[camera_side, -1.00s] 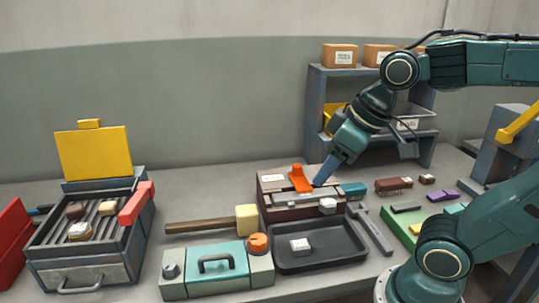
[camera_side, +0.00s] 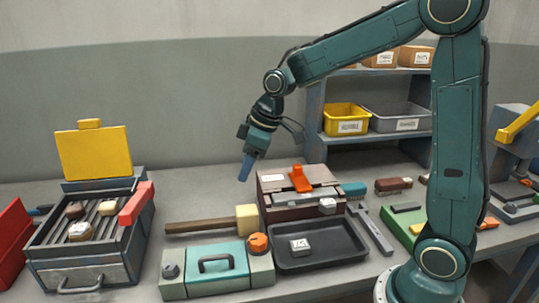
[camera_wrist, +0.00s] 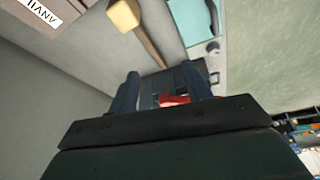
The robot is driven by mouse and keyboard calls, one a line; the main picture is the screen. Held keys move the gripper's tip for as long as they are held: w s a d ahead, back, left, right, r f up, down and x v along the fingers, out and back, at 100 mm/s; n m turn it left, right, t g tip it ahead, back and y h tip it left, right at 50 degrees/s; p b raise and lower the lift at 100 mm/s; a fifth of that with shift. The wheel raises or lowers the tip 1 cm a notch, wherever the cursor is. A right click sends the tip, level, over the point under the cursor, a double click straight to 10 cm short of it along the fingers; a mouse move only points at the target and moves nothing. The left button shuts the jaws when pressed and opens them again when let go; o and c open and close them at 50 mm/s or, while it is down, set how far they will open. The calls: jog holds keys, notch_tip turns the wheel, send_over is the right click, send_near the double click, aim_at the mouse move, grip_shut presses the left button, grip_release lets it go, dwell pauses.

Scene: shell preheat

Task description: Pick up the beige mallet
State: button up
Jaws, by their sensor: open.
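The beige mallet (camera_side: 246,218) lies on the bench in the side view, its pale block head at the right and its brown wooden handle pointing left. My gripper (camera_side: 246,168) hangs above and behind the mallet head, fingers pointing down, apart from it. In the wrist view the mallet head (camera_wrist: 124,15) and part of its handle show at the top. My gripper (camera_wrist: 168,84) shows there with two fingers spread and nothing between them but the background.
A teal-lidded box (camera_side: 217,264) sits just in front of the mallet. A brown case with an orange latch (camera_side: 299,179) and a black tray (camera_side: 320,250) stand to its right. A grill with an open yellow lid (camera_side: 94,153) stands at the left.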

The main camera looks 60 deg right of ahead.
aim_at(214, 220)
jog(key=w+d+f+n+y, duration=0.1)
jog(key=w+d+f+n, duration=0.1)
jog(key=w+f, duration=0.7)
notch_tip(214, 220, down, 4)
jog(key=shift+w+d+r+n+g, duration=0.2)
jog(key=shift+w+n+g, duration=0.1)
jog(key=shift+w+n, duration=0.1)
jog(key=shift+x, duration=4.25)
jog(key=shift+a, duration=0.2)
jog(key=shift+x, duration=2.55)
jog(key=shift+a, duration=0.15)
jog(key=shift+c, duration=0.2)
jog(key=shift+r, duration=0.1)
grip_shut()
